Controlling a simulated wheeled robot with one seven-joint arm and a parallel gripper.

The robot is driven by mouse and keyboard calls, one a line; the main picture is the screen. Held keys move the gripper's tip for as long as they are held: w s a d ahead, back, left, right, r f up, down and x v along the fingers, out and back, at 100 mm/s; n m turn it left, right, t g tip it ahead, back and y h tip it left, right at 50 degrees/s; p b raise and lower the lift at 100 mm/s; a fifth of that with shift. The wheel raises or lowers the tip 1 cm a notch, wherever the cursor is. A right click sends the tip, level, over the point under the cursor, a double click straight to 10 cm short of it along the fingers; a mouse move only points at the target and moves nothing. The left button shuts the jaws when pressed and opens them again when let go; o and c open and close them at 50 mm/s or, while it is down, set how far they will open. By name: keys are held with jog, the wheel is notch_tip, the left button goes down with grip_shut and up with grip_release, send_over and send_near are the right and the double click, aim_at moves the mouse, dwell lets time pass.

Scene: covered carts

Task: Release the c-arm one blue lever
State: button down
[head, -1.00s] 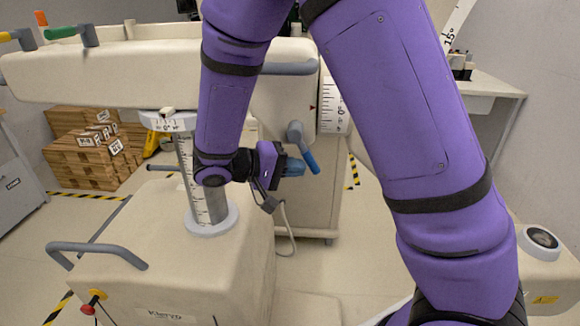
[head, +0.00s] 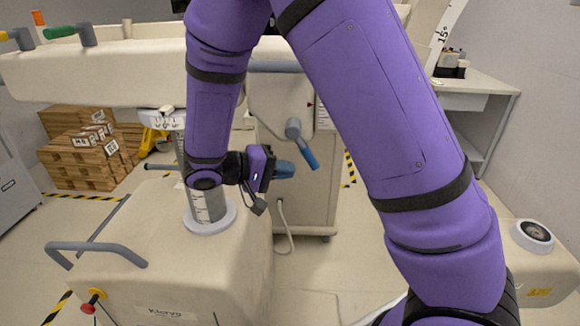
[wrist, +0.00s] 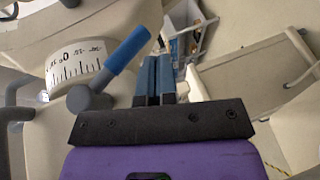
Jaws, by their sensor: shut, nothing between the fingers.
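The blue lever (head: 309,154) is a grey pivot with a blue handle on the side of the cream C-arm body. In the head view it slants down to the right. In the wrist view the blue lever (wrist: 126,52) runs from its pivot up to the right, just left of the fingers. My gripper (head: 289,169) is shut and empty, with its blue fingers just left of the handle's lower end. In the wrist view my gripper's fingers (wrist: 157,72) lie together beside the handle. I cannot tell whether they touch it.
A scaled column (head: 207,205) rises from the cream base behind my forearm. A grey handle (head: 95,250) is at the front left. A green lever (head: 62,32) is on the upper beam. Wooden crates (head: 85,160) stand at the back left. Open floor lies right of the base.

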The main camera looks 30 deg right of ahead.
jog(key=f+v, duration=0.1)
jog(key=v, duration=1)
jog(key=shift+a+f, duration=0.15)
jog(key=shift+f, duration=0.2)
jog(key=shift+w, duration=0.15)
jog(key=s+d+r+y, duration=0.9)
jog(key=d+r, duration=0.2)
jog(key=d, duration=0.1)
jog(key=s+d+r+n+t+y, duration=0.1)
jog(key=s+r+t+y, duration=0.1)
jog(key=s, duration=0.4)
jog(key=s+d+r+n+t+y, duration=0.1)
jog(key=s+d+r+t+y, duration=0.1)
jog(key=s+r+t+y, duration=0.1)
jog(key=shift+s+d+r+t+y, duration=0.25)
jog(key=shift+s+t+y, duration=0.25)
jog(key=shift+s+t, duration=0.9)
